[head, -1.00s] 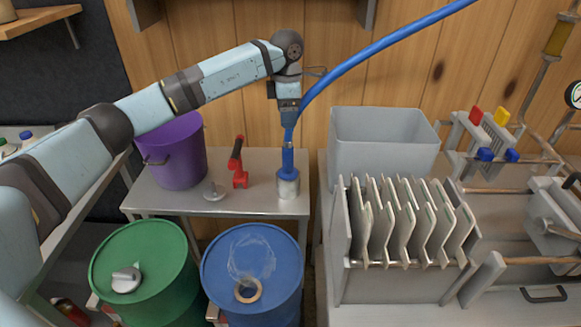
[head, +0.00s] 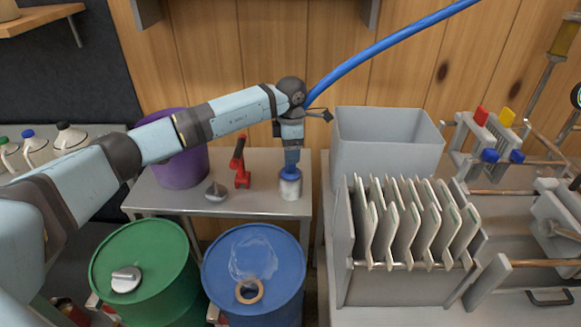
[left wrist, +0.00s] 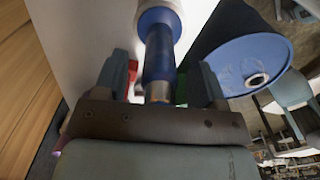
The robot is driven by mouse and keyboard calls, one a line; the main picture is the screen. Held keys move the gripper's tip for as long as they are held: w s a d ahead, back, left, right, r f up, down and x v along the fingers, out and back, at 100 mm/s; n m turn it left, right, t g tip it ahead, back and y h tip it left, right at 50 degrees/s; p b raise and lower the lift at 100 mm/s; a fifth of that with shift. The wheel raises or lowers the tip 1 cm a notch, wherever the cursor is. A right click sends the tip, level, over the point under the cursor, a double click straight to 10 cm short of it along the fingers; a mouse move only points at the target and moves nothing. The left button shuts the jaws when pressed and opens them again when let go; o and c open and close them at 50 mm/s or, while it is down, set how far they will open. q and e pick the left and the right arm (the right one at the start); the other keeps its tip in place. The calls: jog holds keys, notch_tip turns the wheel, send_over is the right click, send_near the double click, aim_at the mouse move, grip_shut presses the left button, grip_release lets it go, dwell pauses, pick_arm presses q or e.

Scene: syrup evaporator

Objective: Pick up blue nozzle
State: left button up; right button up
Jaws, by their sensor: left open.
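The blue nozzle (head: 290,174) stands upright in a pale metal cup (head: 290,188) on the metal side table. A blue hose (head: 385,45) rises behind my wrist toward the upper right. My left gripper (head: 292,162) points down over the nozzle, hiding most of it in the head view. In the left wrist view, the nozzle's blue shaft (left wrist: 158,52) lies between the two fingers of my open left gripper (left wrist: 157,75). I cannot tell whether either finger touches it. My right gripper is not in view.
On the table (head: 240,206) stand a purple bucket (head: 182,168), a red tool (head: 241,165) and a small grey metal piece (head: 215,191). A grey bin (head: 385,145) and a rack of plates (head: 405,225) stand close to the right. Green (head: 155,245) and blue (head: 225,270) drums stand in front.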

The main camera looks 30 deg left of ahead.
pick_arm(q)
jog(key=shift+c, duration=0.4)
grip_shut()
jog(key=shift+r, duration=0.1)
notch_tip(320, 180, up, 20)
jog(key=p, duration=0.1)
jog(key=shift+p, duration=0.3)
